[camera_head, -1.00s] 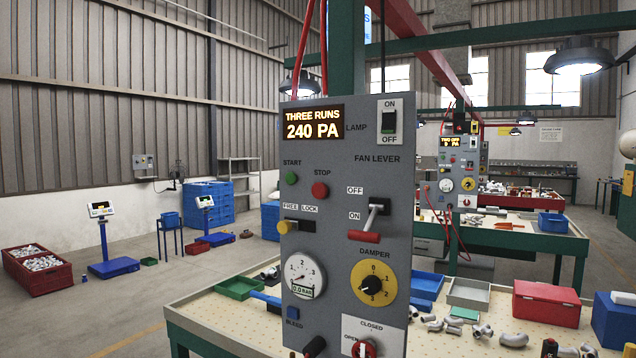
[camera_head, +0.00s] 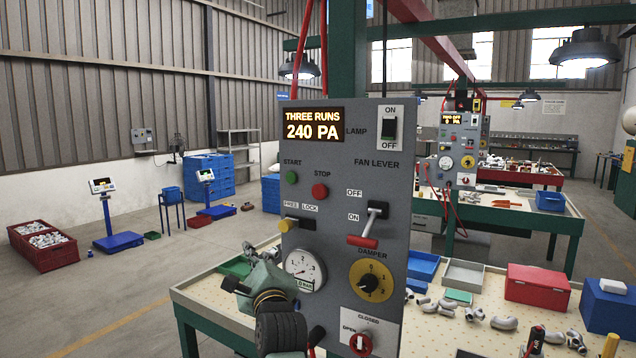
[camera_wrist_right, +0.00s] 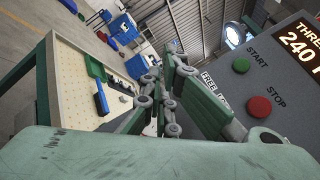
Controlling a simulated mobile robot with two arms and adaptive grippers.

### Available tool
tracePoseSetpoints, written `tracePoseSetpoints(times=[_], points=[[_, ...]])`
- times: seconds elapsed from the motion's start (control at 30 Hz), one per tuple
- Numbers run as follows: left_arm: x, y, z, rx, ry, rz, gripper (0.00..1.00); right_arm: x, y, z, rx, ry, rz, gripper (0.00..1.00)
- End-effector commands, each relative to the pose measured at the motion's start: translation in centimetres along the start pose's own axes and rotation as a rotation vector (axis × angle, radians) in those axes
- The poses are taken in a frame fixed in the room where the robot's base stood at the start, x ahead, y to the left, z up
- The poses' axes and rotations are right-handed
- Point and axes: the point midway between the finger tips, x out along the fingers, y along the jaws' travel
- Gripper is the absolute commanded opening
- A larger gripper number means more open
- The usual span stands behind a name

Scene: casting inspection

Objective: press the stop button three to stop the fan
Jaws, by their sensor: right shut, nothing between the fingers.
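The control panel three is a grey upright board with a lit display (camera_head: 314,124) reading "THREE RUNS 240 PA". Its red stop button (camera_head: 320,191) sits right of the green start button (camera_head: 292,178). In the right wrist view the stop button (camera_wrist_right: 260,107) and start button (camera_wrist_right: 241,66) show at the right. My right gripper (camera_head: 248,268) is in front of the panel's lower left, below and left of the stop button and apart from it. Its fingers (camera_wrist_right: 168,98) are shut and empty. My left gripper is not in view.
A pressure gauge (camera_head: 303,269) is partly beside my arm. Behind is a table with a red box (camera_head: 537,288).

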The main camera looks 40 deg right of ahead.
Motion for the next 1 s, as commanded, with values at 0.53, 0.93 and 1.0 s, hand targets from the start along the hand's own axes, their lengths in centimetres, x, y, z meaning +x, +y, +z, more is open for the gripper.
tracePoseSetpoints(times=[0.53,0.93,1.0], points=[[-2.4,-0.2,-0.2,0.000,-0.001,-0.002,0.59,-2.3,-15.2,4.4,0.410,-0.055,-0.213,0.00],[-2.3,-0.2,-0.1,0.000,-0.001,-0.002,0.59,-1.8,-15.5,3.9,0.405,-0.056,-0.213,0.00],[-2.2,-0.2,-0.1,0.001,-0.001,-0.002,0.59,-1.3,-15.8,3.4,0.402,-0.055,-0.214,0.00]])
